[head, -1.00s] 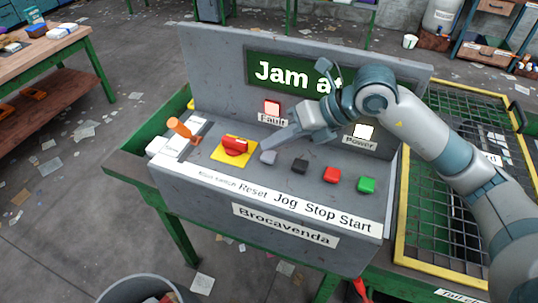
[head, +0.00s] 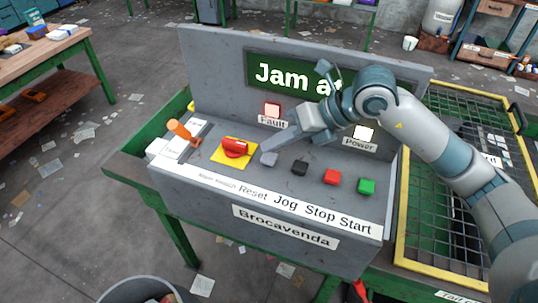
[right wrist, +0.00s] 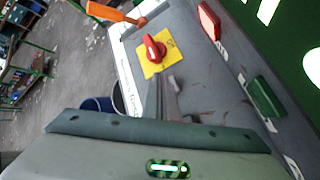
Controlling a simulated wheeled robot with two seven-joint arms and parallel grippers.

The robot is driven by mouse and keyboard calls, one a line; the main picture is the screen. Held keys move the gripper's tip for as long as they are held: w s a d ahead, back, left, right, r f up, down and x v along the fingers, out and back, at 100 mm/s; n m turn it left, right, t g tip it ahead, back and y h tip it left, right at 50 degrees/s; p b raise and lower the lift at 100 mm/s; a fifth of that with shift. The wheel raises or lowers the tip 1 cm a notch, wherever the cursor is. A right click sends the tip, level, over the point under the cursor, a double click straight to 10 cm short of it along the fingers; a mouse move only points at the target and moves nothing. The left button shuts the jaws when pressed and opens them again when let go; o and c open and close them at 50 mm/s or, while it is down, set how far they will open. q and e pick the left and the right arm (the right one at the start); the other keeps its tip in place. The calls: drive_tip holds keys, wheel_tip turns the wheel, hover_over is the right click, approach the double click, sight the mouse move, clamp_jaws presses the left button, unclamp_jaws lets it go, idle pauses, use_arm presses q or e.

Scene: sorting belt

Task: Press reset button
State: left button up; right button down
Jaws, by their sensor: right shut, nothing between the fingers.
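The grey reset button (head: 268,159) sits on the sloped top of the console (head: 300,200), above the printed word Reset. My right gripper (head: 265,149) is shut and empty, its fingertips just behind and above the button. Whether they touch it I cannot tell. In the right wrist view the shut fingers (right wrist: 162,80) point toward the red rotary switch (right wrist: 152,47), and the button is hidden. My left gripper is out of view.
The red switch (head: 235,147) on its yellow plate is left of the button. Black (head: 299,167), red (head: 332,177) and green (head: 366,186) buttons are to its right. The fault lamp (head: 272,110) and the screen (head: 290,74) are behind. An orange-handled lever (head: 181,129) is at far left.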

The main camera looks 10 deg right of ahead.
sight(275, 157)
drive_tip(key=shift+f, duration=0.15)
idle(0.8)
drive_tip(key=shift+f+b, duration=0.3)
drive_tip(key=shift+b, duration=0.3)
drive_tip(key=shift+f+b, duration=0.5)
drive_tip(key=shift+b, duration=0.05)
idle(0.7)
drive_tip(key=shift+r, duration=0.1)
drive_tip(key=shift+r+p, duration=0.45)
drive_tip(key=shift+r, duration=0.4)
drive_tip(key=shift+r+p, duration=1.4)
drive_tip(key=shift+r, duration=1.1)
